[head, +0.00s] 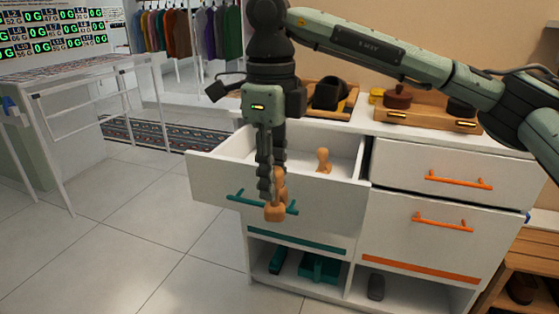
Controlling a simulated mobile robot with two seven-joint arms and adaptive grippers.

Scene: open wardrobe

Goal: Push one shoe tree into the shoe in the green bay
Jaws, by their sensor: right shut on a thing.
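My right gripper (270,190) points down in front of the open drawer (215,176), shut on an orange-brown wooden shoe tree (275,211). The tree hangs below the fingers, in front of the teal drawer handle in the picture. A second shoe tree (323,159) stands inside the drawer. Below is the green bay, marked by a teal strip (296,240). It holds a dark teal, long item (278,260) at the left, perhaps the shoe, and a teal tray-like item (320,267); details are too small to tell. My left gripper is out of view.
The open drawer juts out above the green bay. To the right are closed drawers with orange handles (459,180) and a bay with an orange strip (420,269) holding a grey shoe-like item (376,287). Wooden trays (425,118) stand on top. Floor at left is clear.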

